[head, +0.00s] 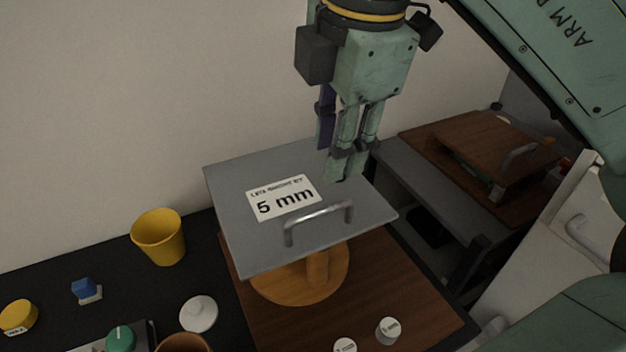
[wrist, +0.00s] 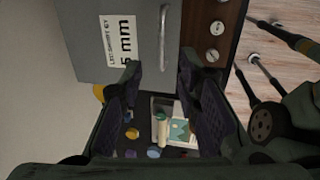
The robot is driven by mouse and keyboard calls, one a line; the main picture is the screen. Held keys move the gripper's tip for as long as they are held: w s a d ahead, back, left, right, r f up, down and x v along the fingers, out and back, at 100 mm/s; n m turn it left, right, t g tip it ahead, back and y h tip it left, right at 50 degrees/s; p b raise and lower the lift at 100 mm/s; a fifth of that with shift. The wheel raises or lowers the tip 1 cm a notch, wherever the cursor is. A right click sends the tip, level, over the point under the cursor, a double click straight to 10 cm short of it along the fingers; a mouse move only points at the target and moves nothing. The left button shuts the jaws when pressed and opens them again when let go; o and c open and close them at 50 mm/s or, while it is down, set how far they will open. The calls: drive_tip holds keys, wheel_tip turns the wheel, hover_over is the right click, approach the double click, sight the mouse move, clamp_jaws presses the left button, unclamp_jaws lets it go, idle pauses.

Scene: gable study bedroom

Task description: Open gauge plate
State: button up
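The gauge plate (head: 230,215) is a grey square plate with a white "5 mm" label (head: 285,197) and a metal bar handle (head: 318,222) near its front right edge. It sits tilted above a round wooden base (head: 300,283) with a short post, on a brown board. My gripper (head: 347,172) points down over the plate's back right part, behind the handle; contact cannot be told. In the wrist view, my gripper (wrist: 160,62) has its fingers spread with nothing between them. The handle (wrist: 163,38) shows beyond the fingertips, and the plate (wrist: 85,35) lies at upper left.
A yellow cup (head: 160,237), white lid (head: 199,313), blue block (head: 84,287) and yellow disc (head: 18,316) stand left on the black surface. Small weights (head: 388,330) are on the brown board (head: 420,305). A wooden plate with a handle (head: 490,142) is at right. The wall is close behind.

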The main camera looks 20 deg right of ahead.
sight(324, 209)
drive_tip(key=f+b, duration=0.1)
drive_tip(key=f, duration=0.2)
drive_tip(key=w+f+b, duration=0.1)
drive_tip(key=f+b, duration=0.1)
drive_tip(key=f, duration=0.2)
drive_tip(key=f+b, duration=0.1)
drive_tip(key=f, duration=0.2)
drive_tip(key=shift+w+a+f, duration=0.15)
drive_tip(key=shift+w+f, duration=0.1)
drive_tip(key=shift+w, duration=0.15)
drive_tip(key=shift+c, duration=0.2)
clamp_jaws()
